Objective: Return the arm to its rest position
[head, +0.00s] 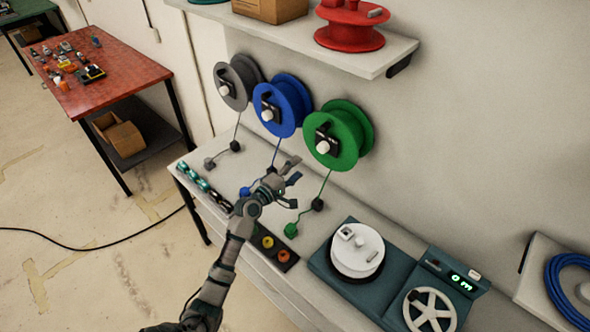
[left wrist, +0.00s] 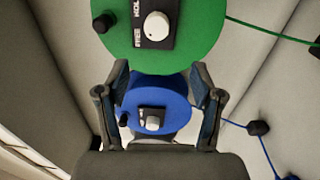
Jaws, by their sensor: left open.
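My left arm comes in from the bottom left in the head view. Its gripper (head: 286,176) is open above the bench, in front of the wall reels. Nothing shows between its fingers. In the left wrist view the two fingers (left wrist: 158,104) stand apart, with a blue reel (left wrist: 178,95) beyond them and a green reel (left wrist: 205,30) above. My right gripper is not in view.
Grey (head: 231,84), blue (head: 287,97) and green (head: 350,125) reels hang on the wall with cords down to the bench. A teal machine (head: 321,263) bears a white spool (head: 358,249). A shelf (head: 330,45) juts out above. A red-topped table (head: 115,75) stands at left.

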